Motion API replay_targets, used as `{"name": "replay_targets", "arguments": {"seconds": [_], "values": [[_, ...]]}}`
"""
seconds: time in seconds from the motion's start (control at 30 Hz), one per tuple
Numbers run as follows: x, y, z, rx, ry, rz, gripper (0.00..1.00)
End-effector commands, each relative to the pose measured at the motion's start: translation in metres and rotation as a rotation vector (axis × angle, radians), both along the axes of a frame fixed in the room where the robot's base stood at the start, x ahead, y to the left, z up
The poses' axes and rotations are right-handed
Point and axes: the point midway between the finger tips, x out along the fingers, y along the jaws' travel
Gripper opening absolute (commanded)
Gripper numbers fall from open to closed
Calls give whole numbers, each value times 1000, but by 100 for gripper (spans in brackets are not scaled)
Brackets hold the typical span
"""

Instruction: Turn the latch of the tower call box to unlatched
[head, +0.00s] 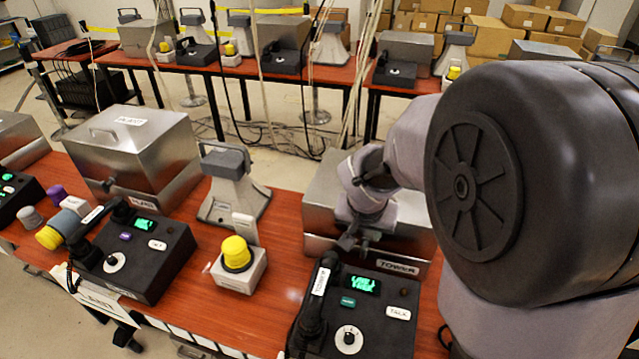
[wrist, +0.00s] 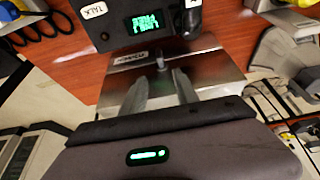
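The tower call box (head: 318,205) is a silver metal box on the red table, with a TOWER label (head: 397,267) low on its front. The box also shows upside down in the wrist view (wrist: 225,70). Its small dark latch (wrist: 160,64) is on the front face, between and just beyond my fingertips. My gripper (head: 362,238) is at the front of the box, in front of the latch. In the wrist view my gripper (wrist: 161,80) has its two grey fingers apart with nothing clamped. The latch's exact angle is hard to tell. My arm hides the box's right part.
The tower phone console (head: 372,310) with handset and lit screen stands right in front of the box. A yellow button (head: 237,254) and a grey stand (head: 232,190) are to the left. Another metal box (head: 130,150) and phone (head: 140,255) stand further left.

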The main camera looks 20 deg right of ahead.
Motion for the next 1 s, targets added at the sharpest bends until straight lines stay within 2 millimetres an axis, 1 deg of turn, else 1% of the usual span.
{"name": "replay_targets", "arguments": {"seconds": [0.03, 0.2, 0.3, 0.4, 0.5, 0.6, 0.67, 0.93, 0.97, 1.0], "values": [[4, -3, -20, 1, 4, -1, 36], [20, -14, -68, 2, 5, 0, 36], [29, -19, -93, 2, 4, 1, 36], [36, -24, -113, 2, 4, 1, 36], [42, -28, -127, 2, 2, 0, 36], [45, -30, -136, 2, 1, 0, 36], [47, -31, -138, 2, 1, 1, 36], [47, -32, -139, 2, 1, 1, 36], [47, -32, -139, 2, 1, 1, 32], [47, -32, -139, 2, 1, 1, 25]]}}
